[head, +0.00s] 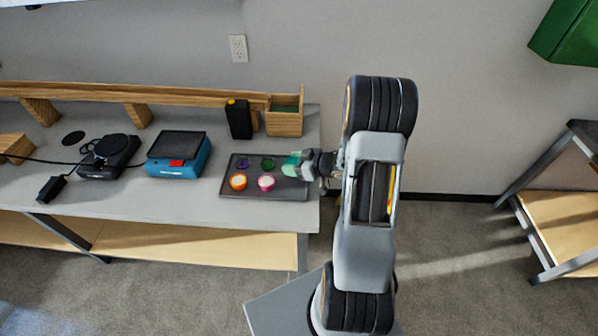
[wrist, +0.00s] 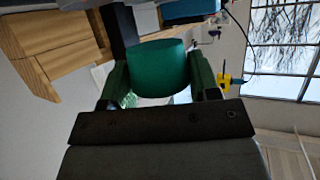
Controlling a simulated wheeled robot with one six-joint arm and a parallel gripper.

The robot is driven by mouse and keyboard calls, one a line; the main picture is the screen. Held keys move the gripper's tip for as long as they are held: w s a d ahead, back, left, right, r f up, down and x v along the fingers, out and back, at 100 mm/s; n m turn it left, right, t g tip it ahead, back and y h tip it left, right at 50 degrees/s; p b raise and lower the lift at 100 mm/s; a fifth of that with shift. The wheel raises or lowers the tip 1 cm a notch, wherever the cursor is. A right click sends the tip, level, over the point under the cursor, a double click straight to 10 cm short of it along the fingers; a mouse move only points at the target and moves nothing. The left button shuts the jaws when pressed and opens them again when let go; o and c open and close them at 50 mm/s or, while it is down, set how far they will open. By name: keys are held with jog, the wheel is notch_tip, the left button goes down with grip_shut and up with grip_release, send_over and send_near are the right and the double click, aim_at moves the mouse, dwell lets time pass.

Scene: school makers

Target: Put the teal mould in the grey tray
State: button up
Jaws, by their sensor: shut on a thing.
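The teal mould (wrist: 158,68) is held between the two fingers of my gripper (wrist: 160,85) in the wrist view. In the head view the teal mould (head: 291,166) shows at the tip of my gripper (head: 308,164), over the right part of the grey tray (head: 228,187). I cannot tell whether the mould touches the tray. The tray lies flat at the right end of the bench and holds a purple piece (head: 243,164), a green piece (head: 268,163), an orange piece (head: 238,181) and a pink piece (head: 266,182).
A blue device (head: 179,155) and a black device (head: 110,155) stand left of the tray on the bench (head: 150,200). A black bottle (head: 239,119) and a wooden box (head: 285,117) stand behind it. A wooden rail (head: 180,93) runs along the back.

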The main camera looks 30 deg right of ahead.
jog(key=d+f, duration=0.2)
jog(key=f, duration=0.1)
jog(key=shift+w+d+f, duration=0.1)
jog(key=shift+w+d, duration=0.2)
jog(key=shift+w, duration=0.05)
jog(key=shift+d+f, duration=0.1)
jog(key=shift+f, duration=1.55)
jog(key=shift+f, duration=0.1)
jog(key=shift+f, duration=0.15)
jog(key=o, duration=1)
